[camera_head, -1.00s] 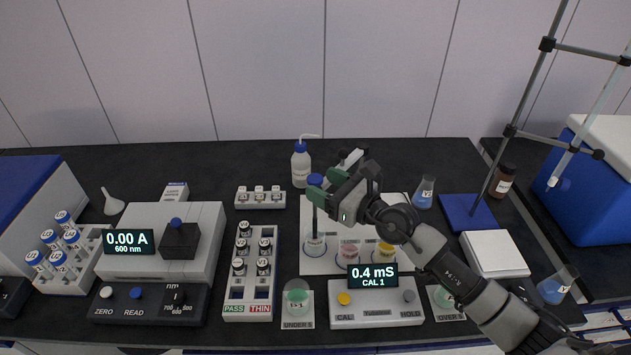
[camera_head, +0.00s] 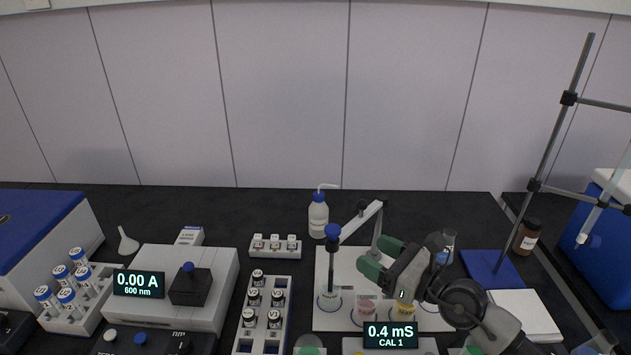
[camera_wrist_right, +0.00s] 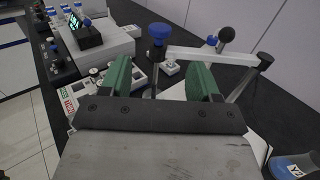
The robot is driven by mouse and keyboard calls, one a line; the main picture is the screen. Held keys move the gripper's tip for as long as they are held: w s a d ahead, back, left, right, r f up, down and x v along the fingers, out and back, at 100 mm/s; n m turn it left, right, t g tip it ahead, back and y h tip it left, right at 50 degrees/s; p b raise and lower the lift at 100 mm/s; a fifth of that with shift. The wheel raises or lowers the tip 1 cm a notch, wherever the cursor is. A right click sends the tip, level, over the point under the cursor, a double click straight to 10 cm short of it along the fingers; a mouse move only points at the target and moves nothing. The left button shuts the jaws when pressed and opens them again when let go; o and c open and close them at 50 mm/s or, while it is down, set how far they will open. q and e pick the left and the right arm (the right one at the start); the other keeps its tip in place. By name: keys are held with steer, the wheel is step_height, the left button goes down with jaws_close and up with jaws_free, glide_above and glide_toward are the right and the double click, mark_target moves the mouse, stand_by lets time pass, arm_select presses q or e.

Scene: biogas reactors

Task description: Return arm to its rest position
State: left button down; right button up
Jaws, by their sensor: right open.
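My right gripper (camera_head: 378,257) is open, with green fingertips and nothing between them. It is above the white board, to the right of the upright probe. The wrist view also shows the right gripper (camera_wrist_right: 162,82), its two green fingers spread wide. The probe (camera_head: 332,240) has a blue cap and dark shaft; it stands in a clear vessel at the board's left. Its blue top (camera_wrist_right: 158,35) shows beyond the fingers in the wrist view, apart from them. A pale holder arm (camera_head: 362,220) stands behind. My left gripper is out of view.
The conductivity meter (camera_head: 390,336) reads 0.4 mS. A wash bottle (camera_head: 318,215) stands behind. A blue-based stand (camera_head: 490,268) is at right. The back counter (camera_head: 230,210) is mostly clear.

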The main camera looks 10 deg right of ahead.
steer(key=s+d+f+m+t+h, duration=0.1)
steer(key=s+d+m+t+h, duration=0.15)
steer(key=m+h, duration=0.85)
steer(key=s+d+f+m+t+h, duration=0.1)
steer(key=s+d+m+h, duration=0.25)
steer(key=m, duration=1.45)
steer(key=s+f+m+g, duration=0.2)
steer(key=s+f+m, duration=0.1)
steer(key=s+a+f+m+g, duration=0.1)
steer(key=s+f+m+g, duration=0.1)
steer(key=f+m+g, duration=0.1)
steer(key=s+a+f+m+g, duration=0.1)
steer(key=s+f+m+g, duration=0.1)
steer(key=s+f+g, duration=0.1)
steer(key=shift+s+f+m+g, duration=0.3)
steer(key=shift+f+m, duration=0.1)
steer(key=shift+f, duration=0.35)
steer(key=s+a+f+m+g+y, duration=0.3)
steer(key=s+a+f+g+y, duration=0.3)
steer(key=s, duration=0.4)
step_height(320, 180, down, 26)
steer(key=s+g+h, duration=0.2)
steer(key=s+d+f, duration=0.2)
steer(key=s+f, duration=1.3)
steer(key=shift+s+g, duration=0.25)
steer(key=shift+g, duration=0.1)
